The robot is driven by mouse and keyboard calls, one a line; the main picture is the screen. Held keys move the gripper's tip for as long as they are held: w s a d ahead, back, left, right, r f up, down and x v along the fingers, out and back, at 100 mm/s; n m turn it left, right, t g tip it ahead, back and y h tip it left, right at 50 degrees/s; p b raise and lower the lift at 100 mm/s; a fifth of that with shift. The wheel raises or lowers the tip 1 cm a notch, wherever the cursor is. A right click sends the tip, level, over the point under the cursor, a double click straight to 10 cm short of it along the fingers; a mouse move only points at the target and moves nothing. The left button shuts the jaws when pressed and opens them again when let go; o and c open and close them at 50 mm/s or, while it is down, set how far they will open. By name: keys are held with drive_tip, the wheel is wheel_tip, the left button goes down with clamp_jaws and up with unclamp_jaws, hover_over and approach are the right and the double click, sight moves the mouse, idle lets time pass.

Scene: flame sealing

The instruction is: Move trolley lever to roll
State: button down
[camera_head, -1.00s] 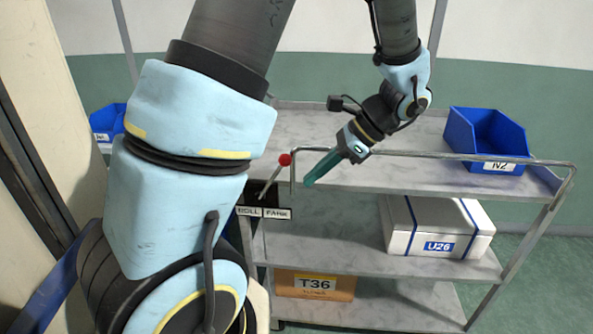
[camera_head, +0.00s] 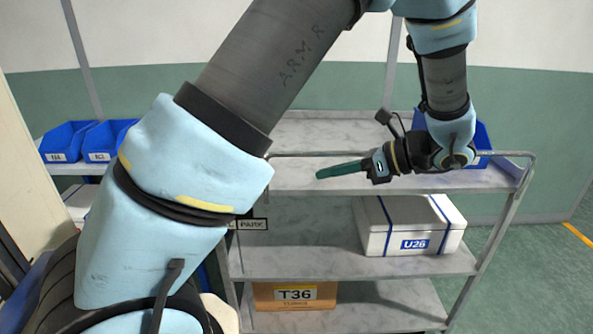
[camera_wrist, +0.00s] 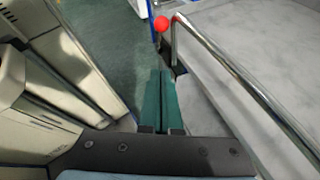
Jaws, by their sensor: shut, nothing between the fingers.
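The trolley lever's red knob (camera_wrist: 161,24) shows in the wrist view at the corner of the trolley rail (camera_wrist: 240,83), beyond my fingertips. In the head view the lever is hidden behind my arm. The PARK label (camera_head: 252,224) shows at the left end of the trolley (camera_head: 300,260); the ROLL label is hidden. My gripper (camera_head: 320,174) has green fingers that point left, nearly level, around the height of the top shelf. It also shows in the wrist view (camera_wrist: 162,74), with its fingers together and empty, apart from the knob.
A blue bin (camera_head: 482,138) stands on the top shelf, partly behind my wrist. A white U26 box (camera_head: 408,225) is on the middle shelf and a cardboard T36 box (camera_head: 295,296) on the bottom one. Blue bins (camera_head: 67,142) stand at far left. The floor at right is clear.

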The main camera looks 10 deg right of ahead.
drive_tip(key=w+r+p+x, duration=0.1)
drive_tip(key=p+x, duration=0.3)
drive_tip(key=x, duration=0.8)
drive_tip(key=shift+a+r, duration=0.55)
drive_tip(key=shift+r, duration=0.15)
drive_tip(key=shift+w, duration=0.15)
